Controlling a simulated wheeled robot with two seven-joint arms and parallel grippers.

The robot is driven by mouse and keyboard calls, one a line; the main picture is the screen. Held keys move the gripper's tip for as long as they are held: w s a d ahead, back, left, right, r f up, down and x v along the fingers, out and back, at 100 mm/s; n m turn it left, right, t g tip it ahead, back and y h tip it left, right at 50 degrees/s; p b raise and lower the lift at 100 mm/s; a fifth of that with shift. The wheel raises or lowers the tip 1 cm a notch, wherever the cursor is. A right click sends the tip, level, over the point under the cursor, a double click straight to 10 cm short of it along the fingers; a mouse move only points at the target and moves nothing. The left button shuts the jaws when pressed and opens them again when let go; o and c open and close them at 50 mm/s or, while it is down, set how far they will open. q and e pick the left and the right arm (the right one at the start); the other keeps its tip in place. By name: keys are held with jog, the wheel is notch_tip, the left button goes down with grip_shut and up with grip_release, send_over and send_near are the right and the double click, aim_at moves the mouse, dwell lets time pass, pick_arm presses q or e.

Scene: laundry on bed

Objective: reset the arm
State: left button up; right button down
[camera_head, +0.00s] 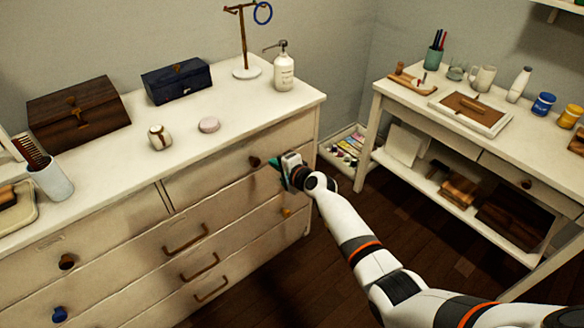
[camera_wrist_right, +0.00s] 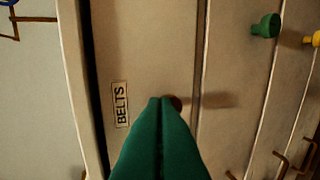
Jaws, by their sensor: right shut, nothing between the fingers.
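My right arm reaches in from the lower right in the head view. Its gripper (camera_head: 275,162) is at the front of the white dresser (camera_head: 110,205), near the dark round knob (camera_head: 254,161) of the upper right drawer. In the right wrist view the green fingers (camera_wrist_right: 160,102) are pressed together and empty. They point at a drawer front (camera_wrist_right: 145,50) labelled BELTS (camera_wrist_right: 120,104), and its dark knob (camera_wrist_right: 176,103) is partly hidden behind the tips. I cannot tell whether they touch it. My left gripper is not in view.
Dark boxes (camera_head: 78,115), a soap bottle (camera_head: 284,70) and a ring stand (camera_head: 245,40) stand on the dresser. A white side table (camera_head: 400,92) is at right, and a low tray (camera_head: 345,145) sits between. Green (camera_wrist_right: 265,25) and yellow (camera_wrist_right: 312,39) knobs show nearby. Dark floor is open in front.

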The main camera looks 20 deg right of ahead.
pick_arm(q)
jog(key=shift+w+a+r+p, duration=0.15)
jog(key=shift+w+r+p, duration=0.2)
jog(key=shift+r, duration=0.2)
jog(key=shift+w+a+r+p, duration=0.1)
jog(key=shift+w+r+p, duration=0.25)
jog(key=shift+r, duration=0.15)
pick_arm(e)
jog(key=v, duration=0.6)
jog(key=shift+s, duration=0.25)
